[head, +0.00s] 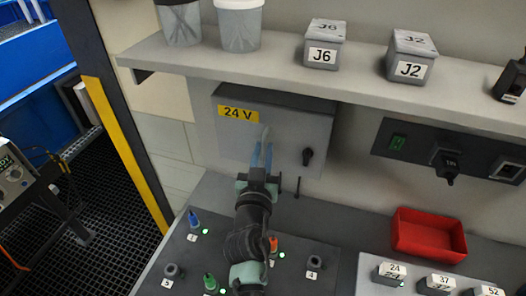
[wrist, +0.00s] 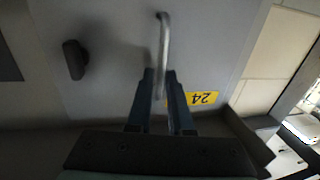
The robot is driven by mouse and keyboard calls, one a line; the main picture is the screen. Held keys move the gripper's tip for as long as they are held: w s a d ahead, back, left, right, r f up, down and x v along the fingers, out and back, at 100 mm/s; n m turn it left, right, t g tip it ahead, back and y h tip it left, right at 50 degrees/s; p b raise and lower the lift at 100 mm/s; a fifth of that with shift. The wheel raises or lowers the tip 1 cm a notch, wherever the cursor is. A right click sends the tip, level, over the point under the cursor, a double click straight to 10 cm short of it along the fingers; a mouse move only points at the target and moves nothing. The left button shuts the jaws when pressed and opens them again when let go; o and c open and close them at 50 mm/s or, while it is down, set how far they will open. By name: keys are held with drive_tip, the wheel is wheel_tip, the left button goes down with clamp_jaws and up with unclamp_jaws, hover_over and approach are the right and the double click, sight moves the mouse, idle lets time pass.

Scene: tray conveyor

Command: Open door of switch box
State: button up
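The switch box (head: 285,120) is a grey wall box with a yellow 24 V label (head: 238,114). It hangs below the shelf, and its door looks closed. A pale metal bar handle (wrist: 164,42) stands on the door; its upper end shows in the head view (head: 265,133). A black knob (head: 307,156) sits on the door's right side and also shows in the wrist view (wrist: 75,60). My gripper (head: 261,147) is at the handle. In the wrist view, its two blue fingers (wrist: 160,76) are apart, one on each side of the bar, with a narrow gap visible.
A shelf (head: 330,75) with cups and the J6 (head: 323,55) and J2 (head: 411,68) boxes overhangs the switch box. A red bin (head: 427,250) and a switch panel (head: 447,152) are at the right. Small coloured pegs stand on the bench (head: 325,265) below.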

clamp_jaws()
drive_tip(key=shift+s+a+f+b, duration=0.1)
drive_tip(key=shift+b, duration=0.2)
idle(1.0)
